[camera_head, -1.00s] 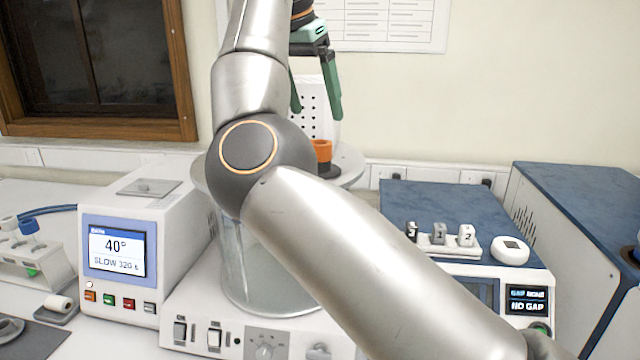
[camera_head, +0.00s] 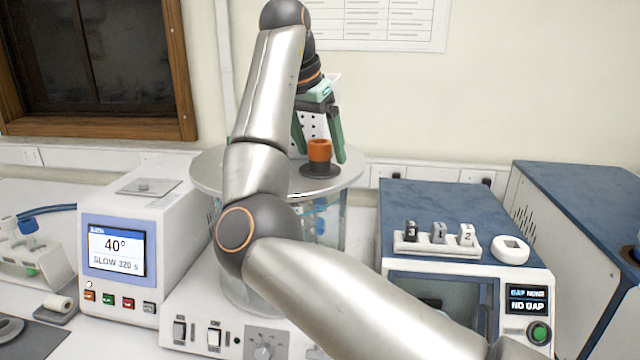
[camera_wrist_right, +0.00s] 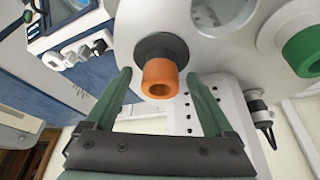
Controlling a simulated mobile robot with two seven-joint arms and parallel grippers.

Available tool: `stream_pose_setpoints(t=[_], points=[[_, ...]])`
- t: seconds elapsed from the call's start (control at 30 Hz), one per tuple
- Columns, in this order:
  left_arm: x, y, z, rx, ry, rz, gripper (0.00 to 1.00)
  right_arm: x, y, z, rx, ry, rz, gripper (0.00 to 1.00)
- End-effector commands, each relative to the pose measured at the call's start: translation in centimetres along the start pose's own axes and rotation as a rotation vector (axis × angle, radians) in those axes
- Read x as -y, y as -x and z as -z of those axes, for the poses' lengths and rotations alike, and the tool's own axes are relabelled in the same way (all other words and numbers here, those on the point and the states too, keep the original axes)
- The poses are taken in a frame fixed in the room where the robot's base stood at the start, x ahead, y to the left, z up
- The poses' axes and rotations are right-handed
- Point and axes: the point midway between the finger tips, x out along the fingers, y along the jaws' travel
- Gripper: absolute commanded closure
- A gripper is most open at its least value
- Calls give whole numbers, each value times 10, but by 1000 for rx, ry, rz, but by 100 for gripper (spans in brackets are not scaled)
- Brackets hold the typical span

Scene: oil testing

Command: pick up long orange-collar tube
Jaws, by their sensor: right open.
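The orange collar of the tube (camera_head: 319,150) stands up from a dark ring on the round lid of the glass bath. It also shows in the wrist view (camera_wrist_right: 160,80). The rest of the tube is hidden below the lid or cannot be made out. My right gripper (camera_head: 321,156) is open, with green fingers pointing down. In the head view the fingertips show on either side of the collar. In the wrist view the collar lies between the open fingers (camera_wrist_right: 160,74), with a gap on each side. My left gripper is not in view.
The round lid (camera_head: 208,176) tops a glass bath. Left of it stands a white unit with a 40° display (camera_head: 117,250). Right of it is a blue-topped machine (camera_head: 430,200) carrying numbered blocks (camera_head: 439,233). In the wrist view a green ring (camera_wrist_right: 304,50) sits on the lid.

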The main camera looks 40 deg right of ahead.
Motion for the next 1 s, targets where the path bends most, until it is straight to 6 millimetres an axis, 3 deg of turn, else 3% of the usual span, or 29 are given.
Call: stream_pose_setpoints(t=[0.1, 0.87, 1.0], points=[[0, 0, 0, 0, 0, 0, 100, 0, 0, 0, 0, 0, 0, 12], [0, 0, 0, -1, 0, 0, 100, 0, 1, 0, 0, 0, 0, 98], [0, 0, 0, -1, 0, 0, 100, 0, 1, 0, 0, 0, 0, 100]])
